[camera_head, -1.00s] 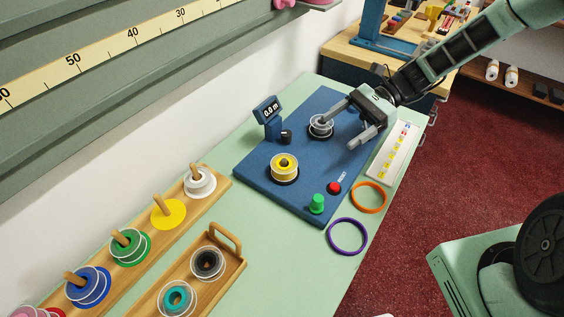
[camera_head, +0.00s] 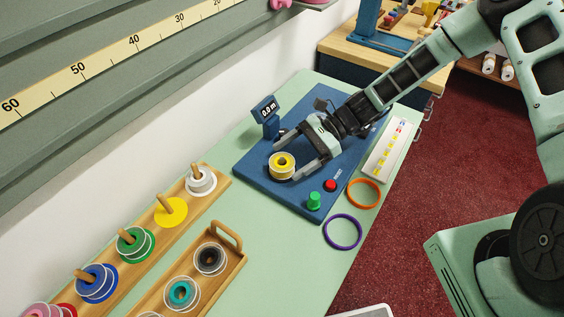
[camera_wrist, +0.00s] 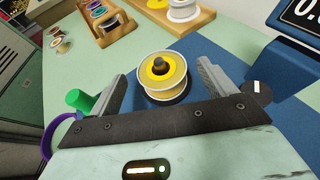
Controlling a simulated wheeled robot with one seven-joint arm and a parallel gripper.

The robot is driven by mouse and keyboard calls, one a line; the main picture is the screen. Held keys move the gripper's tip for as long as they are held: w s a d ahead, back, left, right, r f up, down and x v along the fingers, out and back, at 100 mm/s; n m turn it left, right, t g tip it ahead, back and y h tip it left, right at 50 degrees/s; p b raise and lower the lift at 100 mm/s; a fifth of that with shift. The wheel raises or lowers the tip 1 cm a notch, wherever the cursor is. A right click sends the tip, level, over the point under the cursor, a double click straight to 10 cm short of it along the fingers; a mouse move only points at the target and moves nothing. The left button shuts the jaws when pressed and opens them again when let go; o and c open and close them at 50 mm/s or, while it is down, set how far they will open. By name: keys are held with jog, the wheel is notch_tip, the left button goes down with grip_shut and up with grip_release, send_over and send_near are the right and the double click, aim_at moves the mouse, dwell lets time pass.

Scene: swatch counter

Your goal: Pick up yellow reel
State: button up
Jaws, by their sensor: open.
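The yellow reel (camera_head: 281,165) has pale flanges and sits on a dark round base on the blue board (camera_head: 262,197). In the wrist view the yellow reel (camera_wrist: 161,76) stands on a dark spindle, between and just beyond my fingertips. My gripper (camera_head: 292,154) is open, with one finger on each side of the reel; it also shows in the wrist view (camera_wrist: 163,86). I cannot tell whether either finger touches the reel.
A small display (camera_head: 267,111) stands behind the reel. A green knob (camera_head: 314,201) and red button (camera_head: 331,185) are on the board's front. Purple (camera_head: 342,231) and orange (camera_head: 364,193) rings lie to the right. A wooden tray (camera_head: 238,263) and spool rack (camera_head: 184,228) are at left.

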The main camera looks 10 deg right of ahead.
aim_at(284, 161)
jog(key=shift+p+x, duration=0.3)
jog(key=shift+x, duration=1.35)
jog(key=shift+w, duration=0.1)
jog(key=c, duration=1.1)
jog(key=shift+o, duration=0.2)
